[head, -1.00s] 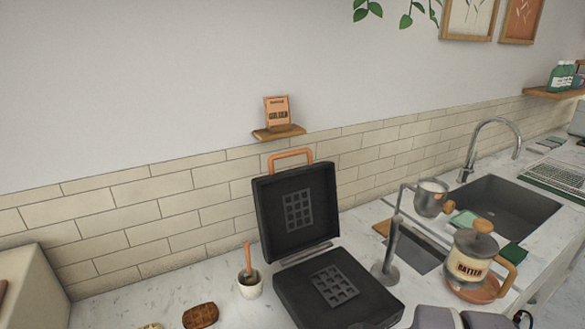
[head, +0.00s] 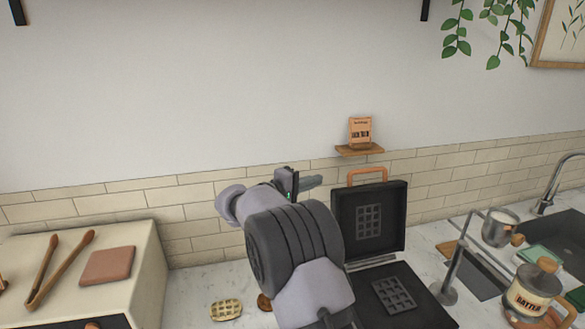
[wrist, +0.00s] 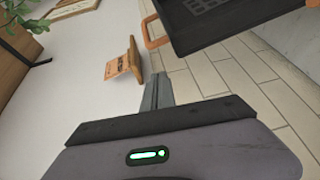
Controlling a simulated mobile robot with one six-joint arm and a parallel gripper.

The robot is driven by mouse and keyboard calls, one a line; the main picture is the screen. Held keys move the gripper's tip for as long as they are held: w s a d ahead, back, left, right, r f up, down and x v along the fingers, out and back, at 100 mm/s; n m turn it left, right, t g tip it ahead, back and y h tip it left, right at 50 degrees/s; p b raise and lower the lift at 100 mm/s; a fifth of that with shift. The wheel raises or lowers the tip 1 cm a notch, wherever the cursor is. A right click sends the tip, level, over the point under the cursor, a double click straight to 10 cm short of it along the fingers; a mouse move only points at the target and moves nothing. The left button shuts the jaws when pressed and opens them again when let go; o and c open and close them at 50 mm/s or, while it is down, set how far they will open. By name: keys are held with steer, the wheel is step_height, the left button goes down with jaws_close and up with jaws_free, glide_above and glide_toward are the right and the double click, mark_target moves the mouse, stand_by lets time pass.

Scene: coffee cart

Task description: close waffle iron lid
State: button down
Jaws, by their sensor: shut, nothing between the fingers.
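The waffle iron stands open on the counter in the head view. Its dark lid (head: 388,232) is raised upright at the back, with an orange handle (head: 367,172) on its top edge. Its base (head: 428,312) lies flat in front, partly hidden by my arm. My gripper (head: 313,182) is just left of the lid's handle, apart from it, shut and empty.
A small wooden shelf (head: 360,151) with an orange packet (head: 360,132) is on the wall above the handle. A metal stand (head: 452,268), a metal cup (head: 498,228) and a batter jar (head: 530,290) are on the right. Tongs (head: 60,268) lie on a cabinet at left; waffles (head: 226,310) lie below.

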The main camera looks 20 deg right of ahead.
steer(key=w+d+t+b, duration=0.1)
steer(key=w+d, duration=0.1)
steer(key=d, duration=0.7)
steer(key=shift+d+f+n+h+b, duration=0.2)
steer(key=shift+n+h+b, duration=0.1)
steer(key=shift+b, duration=0.1)
